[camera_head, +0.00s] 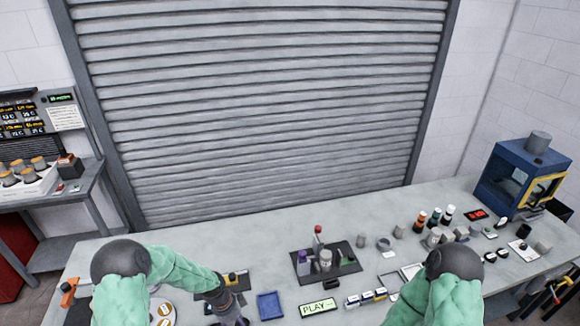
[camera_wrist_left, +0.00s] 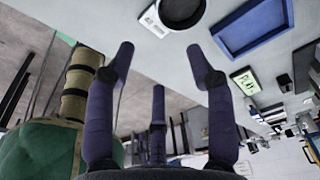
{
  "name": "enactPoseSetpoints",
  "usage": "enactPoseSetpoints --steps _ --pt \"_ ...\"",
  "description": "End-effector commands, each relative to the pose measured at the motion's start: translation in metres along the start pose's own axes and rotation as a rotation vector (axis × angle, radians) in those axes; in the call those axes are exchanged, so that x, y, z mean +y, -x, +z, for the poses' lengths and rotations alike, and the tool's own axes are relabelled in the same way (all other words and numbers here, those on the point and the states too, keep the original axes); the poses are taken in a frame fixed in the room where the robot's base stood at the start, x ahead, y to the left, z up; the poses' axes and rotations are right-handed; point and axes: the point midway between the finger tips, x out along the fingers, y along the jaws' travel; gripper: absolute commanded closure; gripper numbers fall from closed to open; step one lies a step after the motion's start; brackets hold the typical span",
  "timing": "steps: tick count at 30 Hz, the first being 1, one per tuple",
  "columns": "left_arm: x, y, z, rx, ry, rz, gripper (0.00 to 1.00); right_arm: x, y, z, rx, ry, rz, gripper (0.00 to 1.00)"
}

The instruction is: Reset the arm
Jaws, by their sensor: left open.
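My left arm, in green covering, comes in from the lower left in the head view and bends down over the front of the table (camera_head: 190,232). Its gripper (camera_head: 235,316) is partly cut off by the bottom edge there. In the left wrist view the purple fingers of my left gripper (camera_wrist_left: 161,62) stand apart with nothing between them. My right arm (camera_head: 437,295) shows at the lower right of the head view, but its gripper is out of sight.
A blue tray (camera_head: 270,305) and a PLAY sign (camera_head: 319,308) lie right of my left gripper. A dark mat with small bottles (camera_head: 326,261) is at mid table. Several containers and a blue machine (camera_head: 521,178) stand at the right. The table's back left is clear.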

Motion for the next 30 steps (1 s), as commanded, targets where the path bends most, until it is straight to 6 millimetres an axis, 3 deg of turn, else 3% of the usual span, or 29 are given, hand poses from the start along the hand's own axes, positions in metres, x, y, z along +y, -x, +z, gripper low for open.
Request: enactPoseSetpoints --steps 3,9,18,25,30 --pt "0.038 -0.023 -0.017 0.061 0.278 0.018 0.46 0.0 0.0 0.0 0.001 0.0 0.0 0.6" --pt "0.104 -0.049 -0.042 0.134 0.834 0.056 0.46 0.0 0.0 0.0 0.0 0.0 0.0 0.6" --pt "0.186 -0.06 -0.061 0.148 1.554 0.113 0.46 0.0 0.0 0.0 0.0 0.0 0.0 0.6" --pt "0.232 -0.058 -0.066 0.119 1.938 0.129 0.46 0.0 -0.001 0.0 0.0 0.0 0.0 0.6" --pt "0.223 -0.088 -0.061 0.129 1.903 0.117 0.46 0.011 -0.032 -0.001 0.0 0.0 0.0 0.6"
